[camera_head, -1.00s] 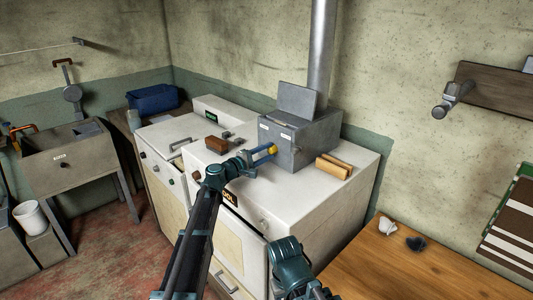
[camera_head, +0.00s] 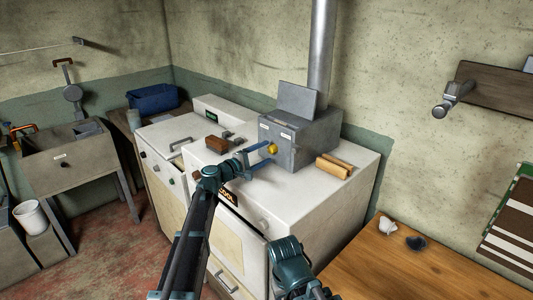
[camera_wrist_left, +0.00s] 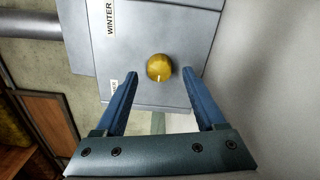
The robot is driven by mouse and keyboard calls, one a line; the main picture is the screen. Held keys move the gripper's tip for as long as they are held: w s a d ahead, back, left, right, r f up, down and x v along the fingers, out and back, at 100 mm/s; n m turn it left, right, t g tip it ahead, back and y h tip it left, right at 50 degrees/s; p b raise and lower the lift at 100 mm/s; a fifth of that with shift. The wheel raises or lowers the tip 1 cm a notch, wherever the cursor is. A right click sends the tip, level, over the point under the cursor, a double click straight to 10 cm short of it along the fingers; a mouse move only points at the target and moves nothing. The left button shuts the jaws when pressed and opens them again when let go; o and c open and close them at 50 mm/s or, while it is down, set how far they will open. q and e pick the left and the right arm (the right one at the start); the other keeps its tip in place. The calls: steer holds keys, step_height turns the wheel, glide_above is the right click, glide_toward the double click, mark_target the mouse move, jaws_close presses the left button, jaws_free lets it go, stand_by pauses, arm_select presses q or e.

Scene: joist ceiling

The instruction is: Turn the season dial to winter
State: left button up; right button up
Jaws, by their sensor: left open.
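The season dial is a round yellow knob (camera_head: 273,149) on the front of the grey metal box (camera_head: 318,139). In the left wrist view the knob (camera_wrist_left: 159,67) has a white mark pointing to the bottom of the picture. A label reading WINTER (camera_wrist_left: 110,17) is near the top; a second label (camera_wrist_left: 114,90), partly hidden by a finger, shows only its last letters. My left gripper (camera_head: 267,154) is open in front of the box. Its blue fingers (camera_wrist_left: 161,74) stand on either side of the knob, with a gap on each side.
The box stands on a white cabinet (camera_head: 310,195), with a metal pipe (camera_head: 322,50) rising behind it. A brown block (camera_head: 216,145) lies left of the box, and wooden pieces (camera_head: 333,167) lie right of it. A wooden table (camera_head: 400,275) is at lower right.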

arm_select(q)
steer(key=v, duration=1.2)
